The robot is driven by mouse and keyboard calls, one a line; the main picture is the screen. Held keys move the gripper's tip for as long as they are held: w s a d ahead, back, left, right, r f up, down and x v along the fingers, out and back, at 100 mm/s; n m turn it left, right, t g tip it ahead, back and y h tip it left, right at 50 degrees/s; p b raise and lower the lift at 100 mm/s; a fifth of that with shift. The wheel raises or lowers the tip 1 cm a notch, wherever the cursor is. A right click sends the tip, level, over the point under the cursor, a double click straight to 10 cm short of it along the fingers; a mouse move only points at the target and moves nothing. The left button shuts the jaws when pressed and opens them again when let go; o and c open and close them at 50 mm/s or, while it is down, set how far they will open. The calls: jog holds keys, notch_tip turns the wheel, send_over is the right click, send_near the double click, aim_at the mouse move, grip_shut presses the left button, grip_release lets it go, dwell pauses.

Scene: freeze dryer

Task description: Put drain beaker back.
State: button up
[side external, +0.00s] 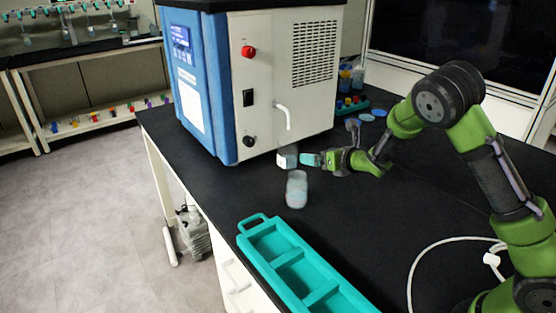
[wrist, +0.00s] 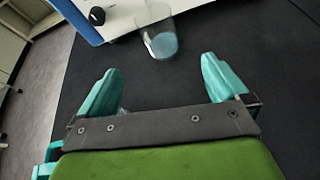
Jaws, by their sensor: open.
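A clear beaker (side external: 287,157) stands on the black bench close to the front of the freeze dryer, below its bent white drain pipe (side external: 283,114). The wrist view shows a clear beaker (wrist: 160,42) with a pale blue base, ahead of my fingers. My gripper (side external: 310,160) is low over the bench, just right of the beaker in the side view. In the wrist view my gripper (wrist: 162,82) has its two teal fingers wide apart with nothing between their tips. A second clear vessel (side external: 296,190) with pale contents is on the bench nearer the camera.
The blue and white freeze dryer (side external: 285,75) stands directly behind the beaker. A teal tray with compartments (side external: 290,265) lies at the bench's front edge. A white cable (side external: 425,255) curves across the right. Small coloured containers (side external: 350,103) stand behind my arm.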

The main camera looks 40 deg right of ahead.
jog(key=s+a+r+m+g+h, duration=0.1)
jog(key=s+r+m, duration=0.5)
jog(key=m, duration=0.5)
jog(key=s+r+m+g, duration=0.2)
jog(key=s+r+m, duration=0.4)
jog(key=m, duration=0.4)
jog(key=s+a+r+m+g+y, duration=0.1)
jog(key=s+a+m, duration=0.4)
jog(key=s+m, duration=0.3)
jog(key=s+a+r+m+g+y, duration=0.2)
jog(key=s+a+m, duration=0.3)
jog(key=s+m, duration=0.4)
jog(key=s, duration=0.3)
jog(key=shift+s+r, duration=0.2)
jog(key=shift+s, duration=0.05)
